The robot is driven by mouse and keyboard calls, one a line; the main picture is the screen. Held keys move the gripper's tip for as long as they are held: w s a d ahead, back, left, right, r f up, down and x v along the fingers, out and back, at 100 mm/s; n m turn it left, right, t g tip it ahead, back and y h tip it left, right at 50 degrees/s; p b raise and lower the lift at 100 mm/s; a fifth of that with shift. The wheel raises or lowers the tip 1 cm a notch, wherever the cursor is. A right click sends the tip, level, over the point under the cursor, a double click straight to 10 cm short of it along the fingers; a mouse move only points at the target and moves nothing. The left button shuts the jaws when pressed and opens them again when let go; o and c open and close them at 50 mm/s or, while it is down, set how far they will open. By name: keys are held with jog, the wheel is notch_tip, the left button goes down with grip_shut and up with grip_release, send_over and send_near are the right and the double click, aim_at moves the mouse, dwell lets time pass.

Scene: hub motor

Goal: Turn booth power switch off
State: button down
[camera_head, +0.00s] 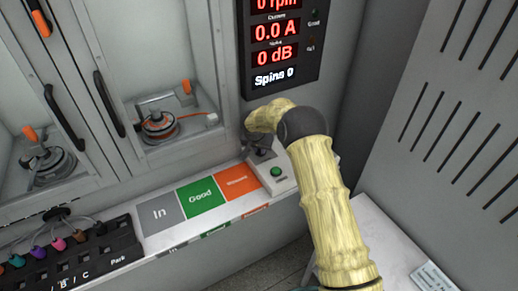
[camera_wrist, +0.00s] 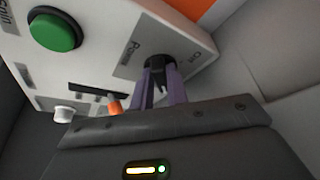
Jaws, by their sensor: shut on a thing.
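The booth power switch is a black knob (camera_wrist: 158,63) on a pale control box (camera_wrist: 112,45), beside the printed word Power. My gripper (camera_wrist: 159,83) is shut on this knob, with one purple finger on each side of it. The fingers hide part of the knob, and I cannot tell for certain which way it points. In the head view the control box (camera_head: 282,184) stands at the right end of the ledge, and my arm and gripper (camera_head: 262,152) cover the switch there.
A green button (camera_wrist: 54,31) sits on the same box, with an orange-tipped lever and a white knob (camera_wrist: 64,113) nearby. The display (camera_head: 276,45) above is lit and reads 0.0 A and 0 dB. Glass-fronted booths with orange-handled fixtures (camera_head: 160,122) stand left.

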jog(key=shift+w+d+r, duration=0.1)
jog(key=shift+w+d, duration=0.05)
jog(key=shift+d, duration=0.05)
jog(key=shift+n, duration=0.3)
jog(key=n+y, duration=0.1)
jog(key=n, duration=0.1)
jog(key=n+y+p, duration=0.1)
jog(key=n, duration=0.2)
jog(key=shift+w+d+r, duration=0.15)
jog(key=shift+d+r, duration=0.05)
jog(key=shift+d, duration=0.2)
jog(key=n, duration=0.2)
jog(key=n+y+p, duration=0.1)
jog(key=n+g+y, duration=0.1)
jog(key=n, duration=0.1)
jog(key=shift+w+d+f+n, duration=0.1)
jog(key=shift+w+d+n, duration=0.15)
jog(key=shift+d+n, duration=0.05)
jog(key=n, duration=0.1)
jog(key=n+g, duration=0.1)
jog(key=n, duration=0.1)
jog(key=n+y+b, duration=0.1)
jog(key=shift+w+d+f+g, duration=0.15)
jog(key=shift+w+g, duration=0.1)
jog(key=shift+g, duration=0.05)
jog(key=shift+w+n+g+b, duration=0.15)
jog(key=shift+n+g+b, duration=0.35)
jog(key=shift+n, duration=0.8)
jog(key=shift+r, duration=0.2)
